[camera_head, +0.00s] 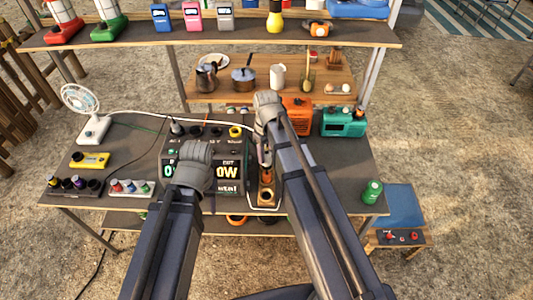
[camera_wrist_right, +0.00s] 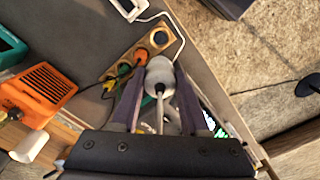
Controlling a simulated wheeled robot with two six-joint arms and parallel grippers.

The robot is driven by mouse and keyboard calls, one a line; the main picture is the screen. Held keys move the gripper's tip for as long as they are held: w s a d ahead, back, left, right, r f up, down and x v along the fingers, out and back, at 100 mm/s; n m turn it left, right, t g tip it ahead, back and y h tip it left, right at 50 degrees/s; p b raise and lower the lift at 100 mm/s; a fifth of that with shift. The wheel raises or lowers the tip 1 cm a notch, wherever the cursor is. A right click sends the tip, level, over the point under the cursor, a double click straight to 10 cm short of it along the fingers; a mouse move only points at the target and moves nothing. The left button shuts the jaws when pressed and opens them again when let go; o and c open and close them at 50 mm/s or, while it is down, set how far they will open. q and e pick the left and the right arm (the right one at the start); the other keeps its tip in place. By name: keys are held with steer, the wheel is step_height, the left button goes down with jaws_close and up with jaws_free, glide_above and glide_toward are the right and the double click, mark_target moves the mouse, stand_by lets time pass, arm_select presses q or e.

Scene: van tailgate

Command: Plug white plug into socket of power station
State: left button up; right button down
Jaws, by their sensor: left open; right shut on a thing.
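The white plug (camera_wrist_right: 160,72) is between the fingers of my right gripper (camera_wrist_right: 158,95), which is shut on it. In the head view this gripper (camera_head: 265,150) is beside the right end of the power station (camera_head: 230,178), above a power strip (camera_head: 267,200). The power station is a dark box with large lettering on its front and sockets along its top, one ringed yellow (camera_head: 235,131). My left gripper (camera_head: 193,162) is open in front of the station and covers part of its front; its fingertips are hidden. I cannot see the plug clearly in the head view.
A white fan (camera_head: 82,112) stands at the left, with a white cable (camera_head: 140,114) running right. The strip (camera_wrist_right: 130,62) holds coloured plugs. An orange box (camera_head: 297,117) and a teal box (camera_head: 343,122) stand right. A green bottle (camera_head: 372,191) is near the right edge.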

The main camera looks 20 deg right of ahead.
steer(key=shift+w+a+r, duration=0.1)
steer(key=w+a, duration=2.3)
steer(key=w, duration=0.3)
steer(key=shift+w, duration=0.25)
stand_by(0.3)
stand_by(0.3)
steer(key=shift+d+f+b, duration=0.1)
steer(key=shift+f+b, duration=0.9)
steer(key=shift+b, duration=0.05)
steer(key=shift+f, duration=0.1)
steer(key=shift+f+b, duration=1.45)
steer(key=shift+b, duration=0.1)
